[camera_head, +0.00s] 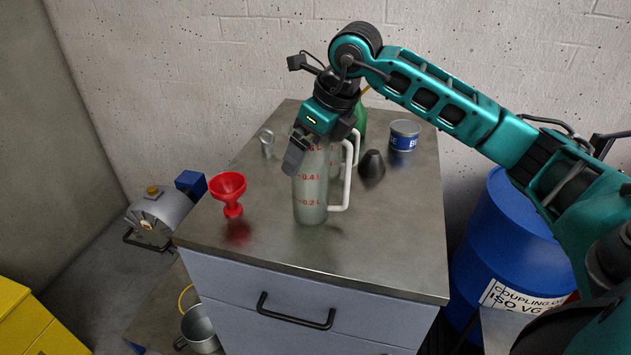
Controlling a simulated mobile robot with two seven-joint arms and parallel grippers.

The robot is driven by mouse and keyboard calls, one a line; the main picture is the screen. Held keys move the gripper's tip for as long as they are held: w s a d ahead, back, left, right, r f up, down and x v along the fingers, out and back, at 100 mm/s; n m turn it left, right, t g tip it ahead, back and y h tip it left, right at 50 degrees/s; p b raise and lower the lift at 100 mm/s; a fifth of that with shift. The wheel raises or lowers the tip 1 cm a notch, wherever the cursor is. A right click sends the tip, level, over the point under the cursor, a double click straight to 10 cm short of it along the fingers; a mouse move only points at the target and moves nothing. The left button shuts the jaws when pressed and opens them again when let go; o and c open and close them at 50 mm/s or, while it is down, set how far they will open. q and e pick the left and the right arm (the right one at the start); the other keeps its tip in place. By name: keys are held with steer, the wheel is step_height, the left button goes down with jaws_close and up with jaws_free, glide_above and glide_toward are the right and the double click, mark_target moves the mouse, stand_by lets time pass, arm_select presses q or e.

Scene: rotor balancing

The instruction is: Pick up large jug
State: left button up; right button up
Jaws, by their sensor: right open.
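A tall clear jug (311,197) with red litre marks and a white handle stands upright on the metal cabinet top (390,255), its handle to the right. A second white handle shows just behind it, its body mostly hidden. My right gripper (292,165) comes down from above in front of the tall jug's upper part and hides some of its rim. The gripper is open, with the fingers seen nearly edge-on; I cannot tell whether they touch the jug. My left gripper is out of view.
A red funnel (230,191) stands left of the jug. A small clear vessel (267,142), a green bottle (361,118), a dark cone (372,164) and a blue-labelled can (404,135) stand behind. A blue drum (508,255) is right of the cabinet. The front right top is clear.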

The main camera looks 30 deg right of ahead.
steer(key=shift+w+f, duration=0.1)
steer(key=shift+f, duration=0.15)
steer(key=shift+c, duration=0.5)
steer(key=shift+c, duration=0.6)
steer(key=c, duration=1.2)
steer(key=shift+r, duration=0.1)
